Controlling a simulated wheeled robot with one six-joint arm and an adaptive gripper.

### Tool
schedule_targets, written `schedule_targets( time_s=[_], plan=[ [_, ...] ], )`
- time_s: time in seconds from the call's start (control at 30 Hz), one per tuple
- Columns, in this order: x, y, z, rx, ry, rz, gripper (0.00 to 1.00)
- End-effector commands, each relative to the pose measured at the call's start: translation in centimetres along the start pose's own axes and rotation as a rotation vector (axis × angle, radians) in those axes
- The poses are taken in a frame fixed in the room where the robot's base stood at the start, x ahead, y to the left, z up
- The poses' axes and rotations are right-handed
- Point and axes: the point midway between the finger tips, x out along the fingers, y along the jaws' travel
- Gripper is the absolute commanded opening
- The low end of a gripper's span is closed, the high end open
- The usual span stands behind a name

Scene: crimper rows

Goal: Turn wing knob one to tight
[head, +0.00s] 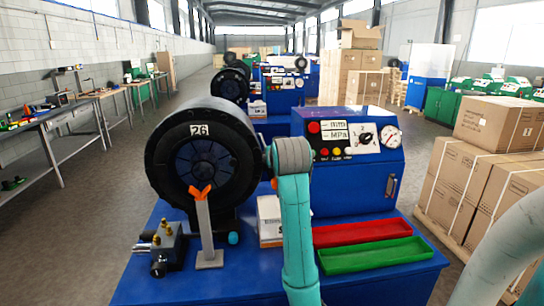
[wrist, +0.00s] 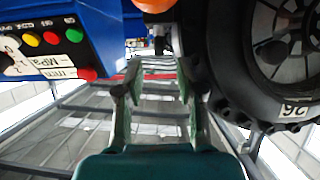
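An orange wing knob (head: 201,193) sits on top of an upright grey post at the bench's front, before the black crimper ring marked 26 (head: 205,155). Its two wings spread in a V. A second orange part (head: 274,183) peeks out left of my arm. An orange part (wrist: 156,5) also shows, cut off, at the top of the wrist view; I cannot tell which it is. My gripper (wrist: 157,75) is open and empty between the ring and the blue control box (head: 355,160). In the head view my arm hides its fingers.
A red tray (head: 361,232), a green tray (head: 375,255) and a white box (head: 268,218) rest on the blue bench. Cartons (head: 490,190) stand on the right. More crimpers stand behind.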

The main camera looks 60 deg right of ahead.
Motion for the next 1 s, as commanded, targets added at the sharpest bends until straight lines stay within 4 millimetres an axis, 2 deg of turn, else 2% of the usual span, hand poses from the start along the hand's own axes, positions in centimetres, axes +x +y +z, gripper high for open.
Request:
schedule_targets(
  time_s=[0.1, 0.3, 0.5, 0.73, 0.77, 0.9, 1.0],
  plan=[
    [2.2, 0.0, 0.1, 0.000, -0.003, 0.001, 0.38],
    [4.6, 0.1, 0.0, 0.000, -0.002, 0.002, 0.38],
    [5.6, 0.1, 0.0, 0.001, 0.000, 0.001, 0.38],
    [5.6, 0.0, 0.0, 0.001, 0.001, 0.001, 0.38],
    [5.6, 0.0, 0.0, 0.001, 0.001, 0.001, 0.35],
    [5.6, 0.0, 0.0, 0.001, 0.001, 0.001, 0.00],
    [5.6, 0.0, 0.0, 0.001, 0.001, 0.001, 0.00]
  ],
)
